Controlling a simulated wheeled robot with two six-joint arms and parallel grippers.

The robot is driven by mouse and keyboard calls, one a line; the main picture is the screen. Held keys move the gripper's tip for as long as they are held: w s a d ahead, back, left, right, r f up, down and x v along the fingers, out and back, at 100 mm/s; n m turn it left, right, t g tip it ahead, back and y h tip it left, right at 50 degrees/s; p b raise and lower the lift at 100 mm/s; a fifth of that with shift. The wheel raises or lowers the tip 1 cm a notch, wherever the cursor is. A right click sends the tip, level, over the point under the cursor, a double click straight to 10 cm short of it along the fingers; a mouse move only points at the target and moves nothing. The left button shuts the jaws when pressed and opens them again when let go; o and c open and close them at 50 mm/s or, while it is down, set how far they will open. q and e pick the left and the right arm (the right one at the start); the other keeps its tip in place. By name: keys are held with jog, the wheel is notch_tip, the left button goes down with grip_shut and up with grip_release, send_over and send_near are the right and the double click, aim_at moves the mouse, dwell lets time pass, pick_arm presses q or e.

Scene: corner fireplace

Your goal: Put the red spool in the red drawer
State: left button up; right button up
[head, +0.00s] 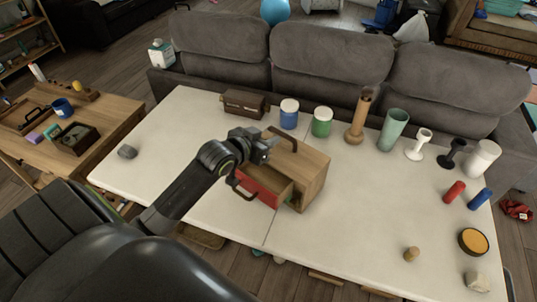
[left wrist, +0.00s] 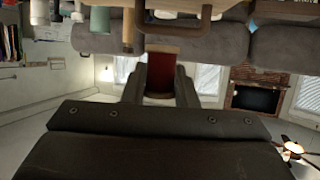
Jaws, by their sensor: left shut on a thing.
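A wooden box (head: 313,172) with a dark handle on top stands on the white table. Its red-fronted drawer (head: 263,187) is pulled out toward the lower left. My left gripper (head: 268,146) is above and just behind the open drawer, beside the box's top handle. In the left wrist view its fingers are shut on a red thing (left wrist: 160,80), which looks like the red spool. In the head view the held spool is hidden by the gripper. My right gripper is in neither view.
Blue (head: 289,114) and green (head: 322,122) jars stand behind the box, with a brown case (head: 244,103) to their left. A white spool (head: 419,145), black spool (head: 452,154), and red (head: 454,192) and blue (head: 480,198) cylinders are at right. The table's front middle is clear.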

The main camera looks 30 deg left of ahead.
pick_arm(q)
jog(key=shift+d+f, duration=0.1)
jog(key=shift+f, duration=0.8)
notch_tip(320, 180, down, 3)
jog(key=shift+w+r, duration=0.1)
jog(key=shift+r, duration=0.1)
jog(key=shift+f, duration=0.45)
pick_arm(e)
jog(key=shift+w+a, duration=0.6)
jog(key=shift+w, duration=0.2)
pick_arm(q)
jog(key=shift+f, duration=0.1)
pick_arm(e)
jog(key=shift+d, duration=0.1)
pick_arm(q)
jog(key=shift+f, duration=0.5)
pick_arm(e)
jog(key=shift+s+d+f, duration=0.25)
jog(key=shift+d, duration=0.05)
pick_arm(q)
jog(key=o, duration=0.9)
jog(key=shift+o, duration=0.2)
